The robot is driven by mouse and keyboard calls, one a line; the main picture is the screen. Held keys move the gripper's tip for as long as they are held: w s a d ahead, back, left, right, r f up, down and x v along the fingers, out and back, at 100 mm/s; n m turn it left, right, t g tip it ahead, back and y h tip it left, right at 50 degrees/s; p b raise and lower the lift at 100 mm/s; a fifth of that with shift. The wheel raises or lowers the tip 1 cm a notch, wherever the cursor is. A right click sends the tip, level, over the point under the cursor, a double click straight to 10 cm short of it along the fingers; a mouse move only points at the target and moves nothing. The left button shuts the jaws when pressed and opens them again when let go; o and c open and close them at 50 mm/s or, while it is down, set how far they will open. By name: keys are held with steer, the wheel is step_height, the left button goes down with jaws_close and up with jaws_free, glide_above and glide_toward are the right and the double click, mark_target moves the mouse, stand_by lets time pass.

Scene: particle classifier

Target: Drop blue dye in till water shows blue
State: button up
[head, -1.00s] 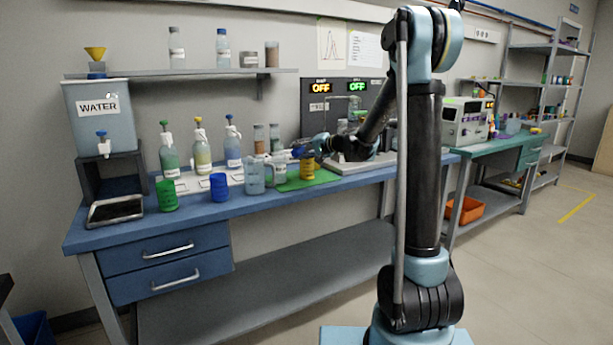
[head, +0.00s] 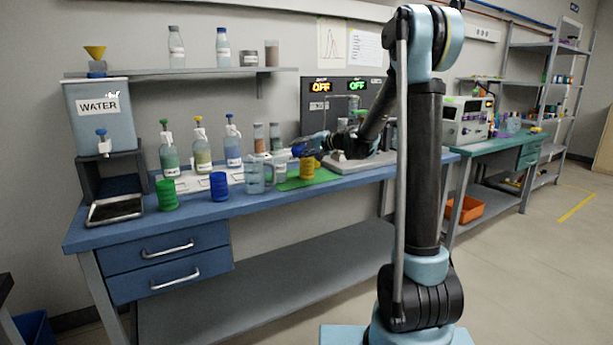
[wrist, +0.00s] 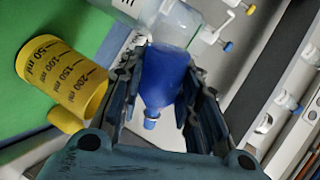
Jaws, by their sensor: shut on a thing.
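My gripper (wrist: 160,105) is shut on a small clear bottle of blue dye (wrist: 163,77), with a blue cap (wrist: 150,123) at its near end. In the head view my gripper (head: 296,148) is over the bench, by the yellow beaker, and the bottle is too small to make out clearly. A clear beaker (head: 255,178) stands just left of it and looks pale grey-blue. Whether it holds liquid is hard to tell. A water dispenser (head: 99,115) labelled WATER stands at the far left of the bench.
A yellow measuring beaker (wrist: 62,78) stands on a green mat (wrist: 22,25), close beside my gripper; it also shows in the head view (head: 307,168). Green (head: 167,195) and blue (head: 218,186) beakers stand at the bench's left front. Several pump bottles stand behind them.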

steer(key=shift+r+m, duration=0.3)
steer(key=shift+m, duration=0.1)
stand_by(1.1)
steer(key=shift+f+g, duration=0.1)
steer(key=shift+g, duration=0.2)
steer(key=shift+f+n+t, duration=0.3)
steer(key=shift+n+t, duration=0.1)
steer(key=shift+n, duration=0.2)
steer(key=shift+w+r+n, duration=0.1)
steer(key=shift+r+n, duration=0.05)
steer(key=shift+n, duration=0.35)
